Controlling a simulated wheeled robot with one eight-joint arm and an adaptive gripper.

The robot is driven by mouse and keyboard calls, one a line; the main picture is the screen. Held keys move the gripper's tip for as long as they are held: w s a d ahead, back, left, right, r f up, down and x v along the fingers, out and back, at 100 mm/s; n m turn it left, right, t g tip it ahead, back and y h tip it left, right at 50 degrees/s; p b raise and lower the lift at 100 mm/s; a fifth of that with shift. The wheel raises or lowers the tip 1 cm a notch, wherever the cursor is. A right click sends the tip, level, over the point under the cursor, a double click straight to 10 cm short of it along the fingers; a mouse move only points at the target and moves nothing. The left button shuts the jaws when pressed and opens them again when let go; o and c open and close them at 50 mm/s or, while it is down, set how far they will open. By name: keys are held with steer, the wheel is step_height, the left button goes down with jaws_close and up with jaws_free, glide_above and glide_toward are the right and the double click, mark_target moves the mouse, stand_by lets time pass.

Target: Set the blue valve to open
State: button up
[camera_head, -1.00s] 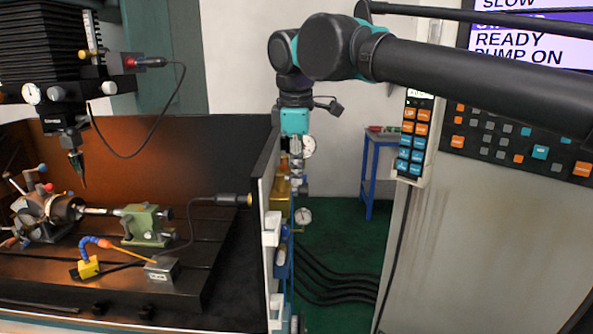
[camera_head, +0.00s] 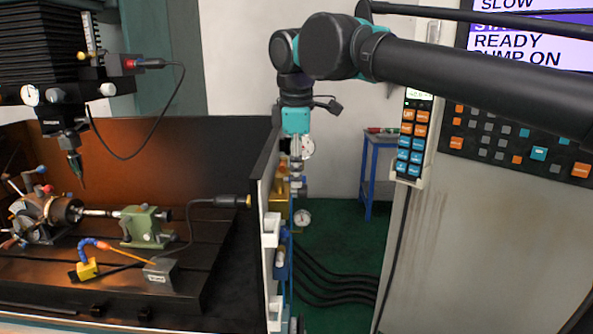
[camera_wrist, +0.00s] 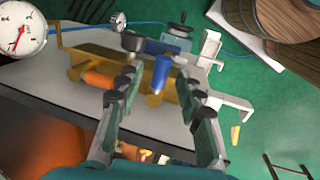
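The blue valve (camera_wrist: 160,72) shows in the wrist view as a blue cylindrical handle in front of a brass-coloured block (camera_wrist: 90,62). My gripper (camera_wrist: 161,88) is open, with one finger on each side of the blue handle. Gaps show between the handle and both fingers. How far the fingertips are from it in depth is hard to tell. In the head view my wrist hangs above the brass block (camera_head: 282,187); my fingers and the blue handle are not clear there.
An orange cylinder (camera_wrist: 98,80) lies beside the blue handle, close to my left finger. A white dial gauge (camera_wrist: 20,32) is at the upper left. White brackets (camera_wrist: 232,100) stand at the right. In the head view the machine's side wall (camera_head: 262,175) is close to my wrist.

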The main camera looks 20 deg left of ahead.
step_height(320, 180, up, 11)
steer(key=s, duration=0.2)
steer(key=shift+d+r, duration=0.2)
steer(key=shift+d, duration=0.2)
